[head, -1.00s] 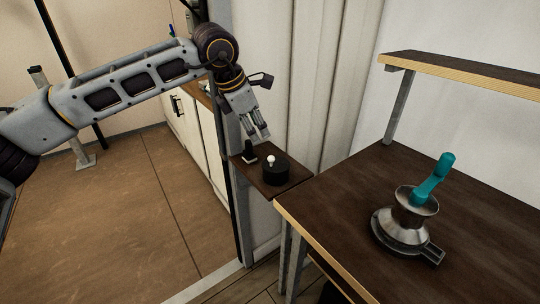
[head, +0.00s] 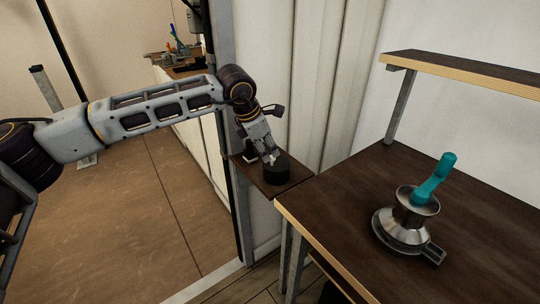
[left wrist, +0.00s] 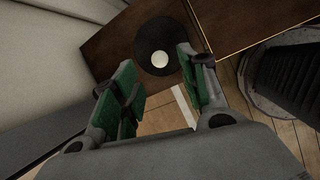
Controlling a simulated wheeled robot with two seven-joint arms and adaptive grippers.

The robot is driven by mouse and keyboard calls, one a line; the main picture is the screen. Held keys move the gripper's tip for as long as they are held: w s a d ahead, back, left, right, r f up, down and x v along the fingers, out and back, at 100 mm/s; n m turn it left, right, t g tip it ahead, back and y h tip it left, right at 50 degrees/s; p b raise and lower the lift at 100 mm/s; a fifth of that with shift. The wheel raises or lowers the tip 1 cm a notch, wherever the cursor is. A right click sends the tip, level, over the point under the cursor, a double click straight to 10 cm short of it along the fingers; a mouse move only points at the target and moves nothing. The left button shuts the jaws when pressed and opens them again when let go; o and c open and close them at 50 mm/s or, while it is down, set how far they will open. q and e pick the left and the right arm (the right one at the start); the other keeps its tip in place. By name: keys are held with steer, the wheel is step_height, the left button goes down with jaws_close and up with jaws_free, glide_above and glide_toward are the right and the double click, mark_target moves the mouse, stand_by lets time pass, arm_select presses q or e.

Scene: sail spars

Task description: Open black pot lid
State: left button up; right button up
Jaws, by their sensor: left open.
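The black pot (head: 276,174) stands on a small dark wall shelf. In the left wrist view its round black lid (left wrist: 148,43) with a white knob (left wrist: 160,60) shows beyond my fingertips. My left gripper (head: 272,158) is at the pot's top, and its fingers hide the knob in the head view. In the left wrist view the left gripper (left wrist: 158,72) is open, with green pads on each side and the knob seen between the tips. I cannot tell whether a finger touches the lid. My right gripper is not in view.
The small shelf (head: 270,189) also bears a dark object with a pale edge (head: 250,157), partly behind my gripper. A brown table (head: 340,210) at the right holds a metal grinder with a teal handle (head: 431,186). A pale curtain (head: 310,80) hangs behind the shelf.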

mark_target(271, 156)
arm_select(q)
steer(key=shift+x, duration=2.3)
steer(key=shift+c, duration=0.4)
jaws_close()
